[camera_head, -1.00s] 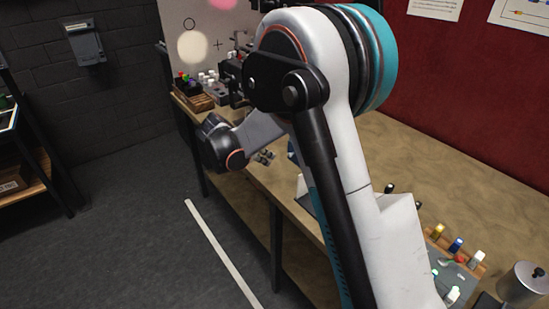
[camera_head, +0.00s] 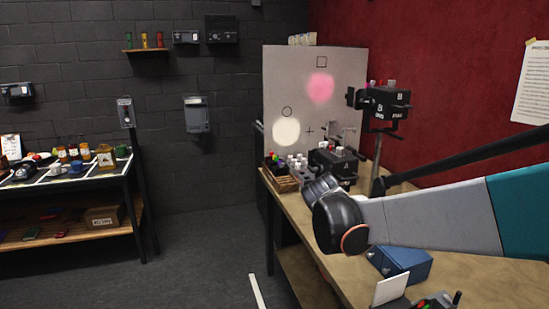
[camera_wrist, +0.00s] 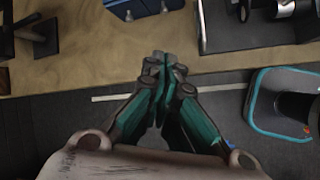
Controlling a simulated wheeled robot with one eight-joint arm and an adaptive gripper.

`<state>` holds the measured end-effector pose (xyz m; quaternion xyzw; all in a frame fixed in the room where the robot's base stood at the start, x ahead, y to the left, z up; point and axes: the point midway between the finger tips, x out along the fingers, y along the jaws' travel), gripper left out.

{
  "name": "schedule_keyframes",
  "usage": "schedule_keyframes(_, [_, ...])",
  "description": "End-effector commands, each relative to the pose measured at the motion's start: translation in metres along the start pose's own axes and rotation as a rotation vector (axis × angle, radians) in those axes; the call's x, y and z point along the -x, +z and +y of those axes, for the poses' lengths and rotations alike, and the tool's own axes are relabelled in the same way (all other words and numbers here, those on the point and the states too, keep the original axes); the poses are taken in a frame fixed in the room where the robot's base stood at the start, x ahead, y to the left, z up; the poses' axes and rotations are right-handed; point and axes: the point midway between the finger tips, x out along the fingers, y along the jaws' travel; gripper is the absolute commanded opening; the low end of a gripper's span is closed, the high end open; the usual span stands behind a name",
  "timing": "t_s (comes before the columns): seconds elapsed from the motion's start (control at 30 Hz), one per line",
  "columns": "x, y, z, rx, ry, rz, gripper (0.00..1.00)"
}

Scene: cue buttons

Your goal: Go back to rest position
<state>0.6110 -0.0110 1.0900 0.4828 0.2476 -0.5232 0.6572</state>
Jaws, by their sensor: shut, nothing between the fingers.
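My gripper (camera_wrist: 165,75) shows in the wrist view with its green-and-grey fingers drawn together at the tips. It is shut and nothing shows between the fingers. It points over the front edge of the wooden table (camera_wrist: 100,62), with dark floor below. In the head view my arm reaches in from the right, above the table (camera_head: 415,292). The fingers are not visible in that view.
A blue box (camera_head: 405,263) lies on the table below my arm. A wooden tray (camera_head: 282,181) and a black device (camera_head: 333,165) stand farther back, before a white panel (camera_head: 345,90). A shelf unit (camera_head: 72,190) stands left. The floor (camera_head: 200,250) between is open.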

Motion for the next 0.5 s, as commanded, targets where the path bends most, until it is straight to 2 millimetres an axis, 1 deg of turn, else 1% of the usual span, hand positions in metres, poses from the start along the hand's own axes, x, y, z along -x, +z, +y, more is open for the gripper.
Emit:
schedule_keyframes(0.03, [0.01,0.01,-0.011,-0.071,0.003,0.026,0.0])
schedule_keyframes(0.2, [0.039,0.028,-0.044,-0.33,0.006,0.121,0.0])
schedule_keyframes(0.37, [0.061,0.041,-0.079,-0.577,-0.005,0.209,0.0])
schedule_keyframes(0.5, [0.078,0.048,-0.111,-0.795,-0.027,0.287,0.0])
